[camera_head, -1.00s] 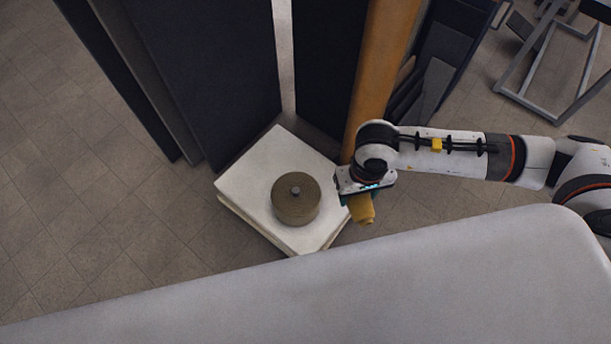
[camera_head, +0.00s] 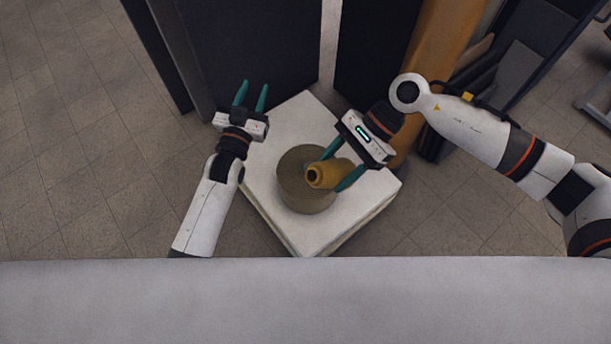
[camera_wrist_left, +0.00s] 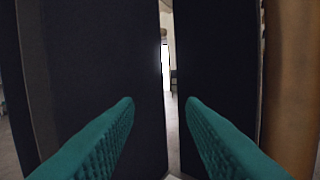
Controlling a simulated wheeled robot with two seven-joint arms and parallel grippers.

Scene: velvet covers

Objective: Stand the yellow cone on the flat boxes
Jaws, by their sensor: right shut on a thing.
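The yellow cone (camera_head: 322,175) is in my right gripper (camera_head: 337,170), in the head view. The gripper's teal fingers are shut on either side of it, and the cone lies tilted with its round end toward the lower left. It appears in front of a round olive-brown tin (camera_head: 297,195); whether it touches the tin I cannot tell. The tin stands on the white flat boxes (camera_head: 285,120), which are stacked on the floor. My left gripper (camera_head: 251,93) is open and empty at the boxes' upper left edge. Its two fingers (camera_wrist_left: 160,110) also show apart in the left wrist view.
Tall dark panels (camera_head: 250,50) stand just behind the boxes, with a narrow gap between them. A large orange-brown roll (camera_head: 440,50) leans at their right. A pale grey surface (camera_head: 300,300) spans the front. White box top is bare around the tin.

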